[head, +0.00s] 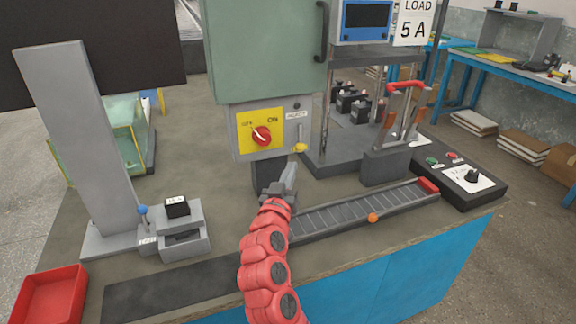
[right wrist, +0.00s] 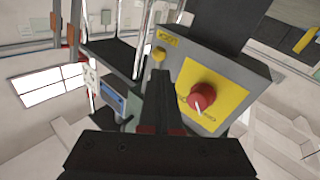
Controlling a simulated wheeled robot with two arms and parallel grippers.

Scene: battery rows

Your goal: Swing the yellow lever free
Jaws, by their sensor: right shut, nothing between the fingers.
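The yellow lever (head: 300,148) is a small yellow piece at the lower right corner of the grey switch box (head: 236,137). It also shows as a yellow knob (right wrist: 158,54) beside the box in the right wrist view. My right gripper (head: 292,168) is shut and empty, just below the lever, pointing up. Whether it touches the lever I cannot tell. Its closed fingers also show in the right wrist view (right wrist: 159,77). The box front has a yellow plate (head: 246,133) with a red rotary knob (head: 262,136) and OFF and ON marks. My left gripper is not in view.
A green cabinet (head: 262,50) stands above the switch box. A grey post (head: 75,140) and a small block holder (head: 185,237) are at left. A slatted track (head: 350,212) runs right of my arm. A metal stand with a red handle (head: 406,85) is behind it.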

